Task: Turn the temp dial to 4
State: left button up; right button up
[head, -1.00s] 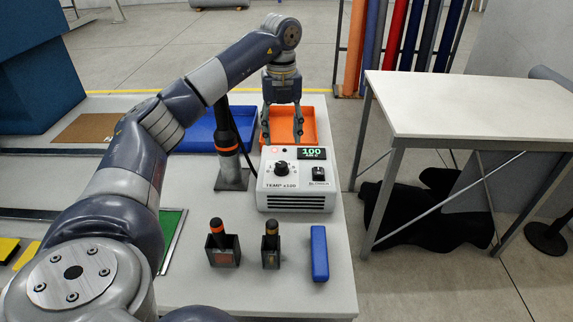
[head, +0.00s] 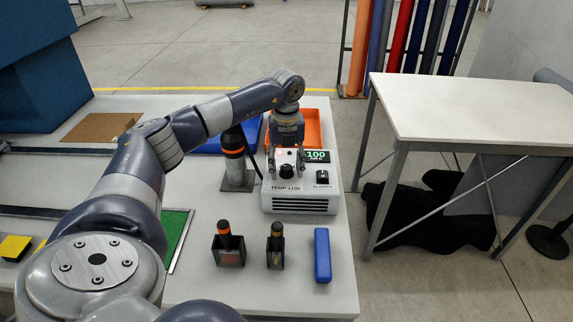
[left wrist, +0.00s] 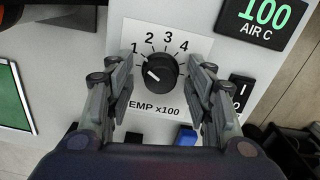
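My right gripper is not in view.
A black switch (head: 322,177) sits right of the dial. An orange tray (head: 313,125) lies behind the unit, and a dark post (head: 234,150) stands left of it. Two holders (head: 229,252) and a blue block (head: 322,255) stand in front.

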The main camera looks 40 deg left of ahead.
pick_arm(q)
jog(key=c, duration=0.9)
jog(key=shift+m, duration=0.3)
jog(key=m, duration=0.3)
jog(key=shift+m, duration=0.3)
jog(key=m, duration=0.9)
jog(key=shift+w+r+b, duration=0.1)
jog(key=shift+b, duration=0.2)
jog(key=shift+m, duration=2.3)
jog(key=o, duration=1.1)
